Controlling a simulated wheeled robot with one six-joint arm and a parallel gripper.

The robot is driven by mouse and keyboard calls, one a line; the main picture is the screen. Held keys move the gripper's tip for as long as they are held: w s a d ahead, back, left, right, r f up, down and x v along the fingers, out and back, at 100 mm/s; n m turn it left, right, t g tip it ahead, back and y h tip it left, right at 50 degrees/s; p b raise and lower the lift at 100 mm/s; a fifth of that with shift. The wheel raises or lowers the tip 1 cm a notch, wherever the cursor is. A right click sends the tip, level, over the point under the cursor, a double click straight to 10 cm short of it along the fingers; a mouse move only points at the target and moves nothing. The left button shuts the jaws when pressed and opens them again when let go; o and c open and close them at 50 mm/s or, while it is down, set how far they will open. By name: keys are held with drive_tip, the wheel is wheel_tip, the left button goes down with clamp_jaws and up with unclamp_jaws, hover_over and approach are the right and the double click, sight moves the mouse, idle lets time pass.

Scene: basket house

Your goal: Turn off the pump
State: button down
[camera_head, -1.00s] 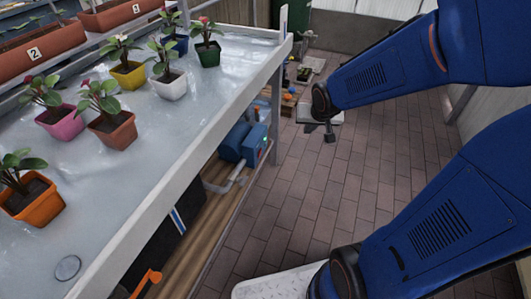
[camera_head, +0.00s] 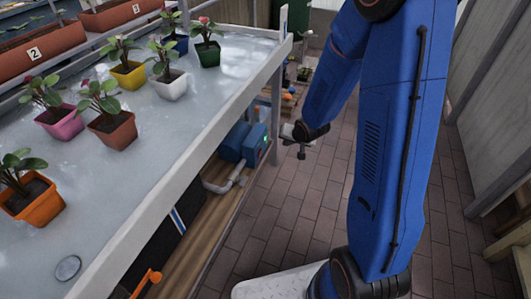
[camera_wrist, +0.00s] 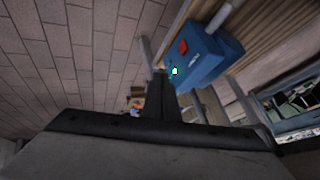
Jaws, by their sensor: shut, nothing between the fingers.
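The pump (camera_head: 232,141) is a blue unit on the wooden shelf under the plant table, with a grey pipe at its near side. In the wrist view, the pump (camera_wrist: 212,62) is at the upper right. A red switch (camera_wrist: 183,46) is on its face, and a small light (camera_wrist: 174,71) glows greenish-white near its lower left corner. My gripper (camera_head: 302,152) is shut and empty, to the right of the pump and apart from it, over the aisle. In the wrist view, my gripper (camera_wrist: 161,88) points up just left of the pump, close to the light in the picture.
The grey table (camera_head: 150,165) carries several potted plants, with its leg (camera_head: 275,100) beside the pump. An orange-handled valve (camera_head: 147,283) is on the lower shelf. The brick floor (camera_head: 310,200) is clear. Small orange and blue items (camera_head: 289,97) lie beyond.

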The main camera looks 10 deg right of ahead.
sight(260, 153)
wheel_tip(260, 153, down, 7)
drive_tip(key=w+a+y, duration=0.1)
drive_tip(key=a, duration=0.1)
drive_tip(key=shift+w+m, duration=0.35)
drive_tip(key=shift+m, duration=0.05)
drive_tip(key=shift+f, duration=0.1)
drive_tip(key=w+a+f, duration=0.5)
drive_tip(key=w+f, duration=0.2)
drive_tip(key=w, duration=0.1)
drive_tip(key=shift+w, duration=0.15)
idle(0.4)
